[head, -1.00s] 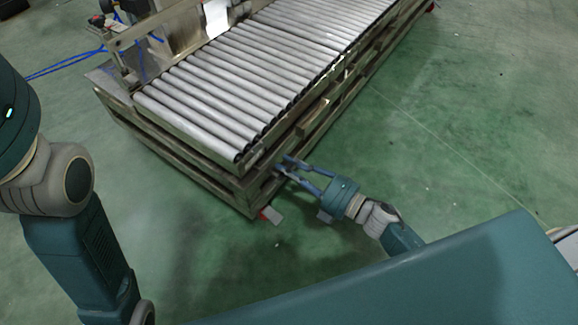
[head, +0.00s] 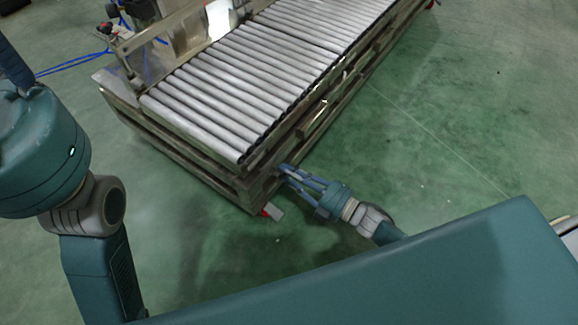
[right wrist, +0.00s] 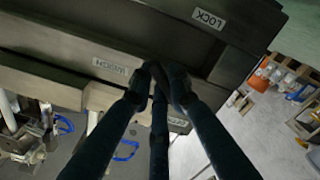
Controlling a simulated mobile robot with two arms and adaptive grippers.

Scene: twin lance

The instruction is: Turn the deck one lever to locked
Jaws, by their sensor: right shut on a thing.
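The deck (head: 243,80) is a long metal roller table with a dark metal side frame. My right gripper (head: 287,173) is at the near corner of that frame. In the right wrist view the fingers of my right gripper (right wrist: 158,78) come together at the frame, between a label reading LOCK (right wrist: 208,18) and another label (right wrist: 109,67) too blurred to read. They are shut on the lever, which they mostly hide, so its angle cannot be told. My left gripper (head: 15,68) shows only in part at the left edge, away from the deck.
A red foot (head: 270,211) shows under the near corner of the deck. Blue hoses (head: 75,63) lie at the far left. The green floor right of the deck is clear. In the right wrist view an orange thing (right wrist: 259,83) and shelving stand at the right.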

